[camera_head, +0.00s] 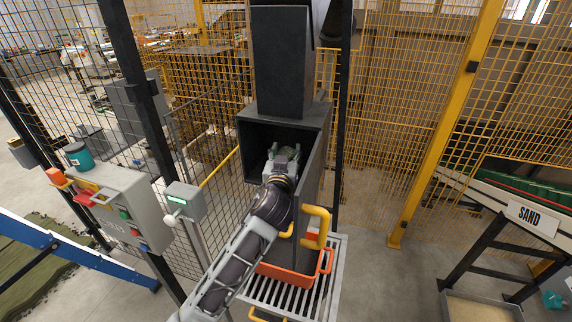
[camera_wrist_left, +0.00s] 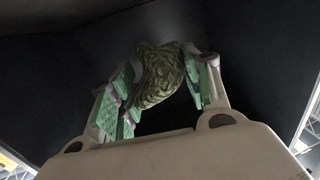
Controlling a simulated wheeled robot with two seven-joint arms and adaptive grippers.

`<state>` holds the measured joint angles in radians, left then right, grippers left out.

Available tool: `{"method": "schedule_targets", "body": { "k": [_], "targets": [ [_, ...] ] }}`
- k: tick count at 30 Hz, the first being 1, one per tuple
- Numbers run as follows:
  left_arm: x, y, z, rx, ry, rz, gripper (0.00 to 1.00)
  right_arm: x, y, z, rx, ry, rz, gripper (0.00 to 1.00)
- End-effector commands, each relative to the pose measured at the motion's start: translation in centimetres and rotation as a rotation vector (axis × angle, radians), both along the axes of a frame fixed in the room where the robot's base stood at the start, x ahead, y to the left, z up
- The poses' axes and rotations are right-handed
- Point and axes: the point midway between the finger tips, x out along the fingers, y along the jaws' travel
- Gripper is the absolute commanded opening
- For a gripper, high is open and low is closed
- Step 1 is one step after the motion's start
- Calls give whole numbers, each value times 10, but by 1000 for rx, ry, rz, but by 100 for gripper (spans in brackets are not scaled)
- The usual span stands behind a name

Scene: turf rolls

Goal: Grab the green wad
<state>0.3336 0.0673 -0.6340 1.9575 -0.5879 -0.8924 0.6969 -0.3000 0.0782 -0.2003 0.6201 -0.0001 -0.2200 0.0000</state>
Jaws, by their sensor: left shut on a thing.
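The green wad (camera_wrist_left: 158,75) is a crumpled, mottled green lump in the left wrist view, between the green-padded fingers of my left gripper (camera_wrist_left: 160,88). The gripper is shut on it. In the head view my left arm reaches up from the bottom into a dark box-shaped chute (camera_head: 257,142), and the left gripper (camera_head: 286,150) is inside its opening. The wad is mostly hidden there behind the gripper. Dark walls surround the gripper in the wrist view. My right gripper does not show.
An orange tray (camera_head: 292,274) sits on a slatted metal rack (camera_head: 282,294) below the chute. A yellow handle (camera_head: 317,228) is on the chute's right side. A grey control box (camera_head: 122,207) stands left. Mesh fencing closes off the back. A SAND-marked conveyor (camera_head: 529,217) is right.

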Motion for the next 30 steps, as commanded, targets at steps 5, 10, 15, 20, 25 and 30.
{"method": "schedule_targets", "body": {
  "k": [5,10,15,20,25,30],
  "targets": [
    [0,-1,28,-3,-3,-2,23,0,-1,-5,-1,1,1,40],
    [0,0,49,-3,-2,-1,23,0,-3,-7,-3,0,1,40],
    [0,0,59,0,-2,-1,23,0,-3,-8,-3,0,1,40],
    [0,0,61,0,0,-1,23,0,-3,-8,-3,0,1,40],
    [0,0,61,0,0,-1,23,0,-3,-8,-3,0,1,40],
    [0,0,61,0,0,-1,23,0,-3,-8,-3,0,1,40]
  ]
}}
